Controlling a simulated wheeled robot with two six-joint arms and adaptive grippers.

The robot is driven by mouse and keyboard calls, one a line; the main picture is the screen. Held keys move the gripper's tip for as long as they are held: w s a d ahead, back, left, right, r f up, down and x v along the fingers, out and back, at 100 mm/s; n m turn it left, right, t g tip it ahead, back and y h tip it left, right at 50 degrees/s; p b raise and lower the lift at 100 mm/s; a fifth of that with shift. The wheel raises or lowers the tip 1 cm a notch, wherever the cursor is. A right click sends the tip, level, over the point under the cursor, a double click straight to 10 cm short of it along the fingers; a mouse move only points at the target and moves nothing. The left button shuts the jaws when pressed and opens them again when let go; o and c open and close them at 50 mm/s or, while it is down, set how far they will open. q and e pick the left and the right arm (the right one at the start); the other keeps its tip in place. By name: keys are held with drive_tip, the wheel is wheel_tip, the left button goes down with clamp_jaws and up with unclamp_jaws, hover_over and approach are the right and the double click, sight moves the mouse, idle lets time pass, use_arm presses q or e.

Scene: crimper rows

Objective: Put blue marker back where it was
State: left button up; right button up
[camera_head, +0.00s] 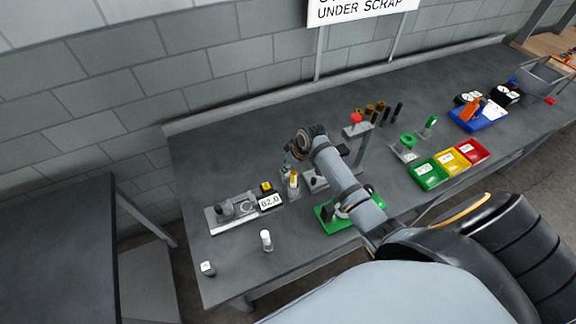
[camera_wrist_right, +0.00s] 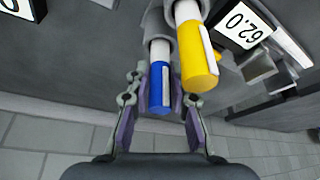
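The blue marker (camera_wrist_right: 160,88) shows in the right wrist view, blue end toward me, its white barrel running up to a grey holder (camera_wrist_right: 150,22). Whether it is fully seated there I cannot tell. In the head view the yellow marker (camera_head: 293,180) stands upright below my right gripper (camera_head: 288,162), and the blue marker is hidden. My left gripper is not in view.
A 62.0 display (camera_head: 270,202) and a grey fixture (camera_head: 232,212) are left of the yellow marker. A white cylinder (camera_head: 266,240) and a small white cube (camera_head: 208,268) stand near the front. Green (camera_head: 428,175), yellow and red bins are right. The front-left bench is mostly clear.

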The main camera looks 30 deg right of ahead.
drive_tip(key=o, duration=0.3)
drive_tip(key=shift+o, duration=0.2)
drive_tip(key=shift+r, duration=0.1)
drive_tip(key=b+v, duration=0.2)
drive_tip(key=v, duration=1)
